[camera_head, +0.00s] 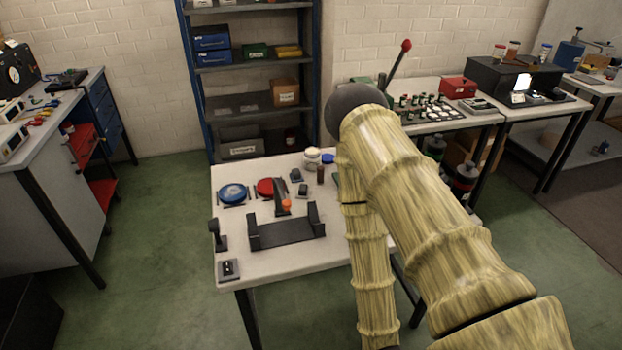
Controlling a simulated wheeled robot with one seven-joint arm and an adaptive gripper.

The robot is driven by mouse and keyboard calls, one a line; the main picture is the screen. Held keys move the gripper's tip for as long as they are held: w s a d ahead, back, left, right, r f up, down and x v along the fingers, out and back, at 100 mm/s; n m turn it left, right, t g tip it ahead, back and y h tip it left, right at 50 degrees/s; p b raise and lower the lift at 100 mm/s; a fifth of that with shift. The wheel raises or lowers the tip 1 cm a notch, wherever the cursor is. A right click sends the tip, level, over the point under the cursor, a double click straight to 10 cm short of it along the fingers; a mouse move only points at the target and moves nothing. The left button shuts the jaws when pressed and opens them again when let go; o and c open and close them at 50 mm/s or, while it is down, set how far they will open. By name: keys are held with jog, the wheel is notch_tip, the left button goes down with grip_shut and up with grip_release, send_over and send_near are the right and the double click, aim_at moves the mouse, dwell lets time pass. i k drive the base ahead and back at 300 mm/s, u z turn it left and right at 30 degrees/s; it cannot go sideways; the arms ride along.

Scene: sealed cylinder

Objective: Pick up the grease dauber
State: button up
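No thing on the near white table (290,263) can be surely told as the grease dauber at this size. A dark upright piece with a knobbed top (216,235) stands at the table's left edge. A small brown cylinder (320,175) stands near the back. A slanted dark bar (277,193) has an orange piece (286,205) by its lower end, behind a dark cradle with two raised ends (287,233). My arm, with a pale wood-like surface, covers the table's right side and hides what lies there. My gripper does not show.
A blue round dish (232,193) and a red one (266,187) lie at the table's back left. A white-lidded jar (312,157) stands at the back. Blue shelving (250,103) rises behind. A workbench (50,150) is at left, with open green floor between.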

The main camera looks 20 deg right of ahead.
aim_at(320, 181)
jog(key=u, duration=2)
jog(key=i, duration=0.6)
jog(key=z, duration=2.35)
jog(key=i, duration=0.5)
jog(key=u, duration=0.05)
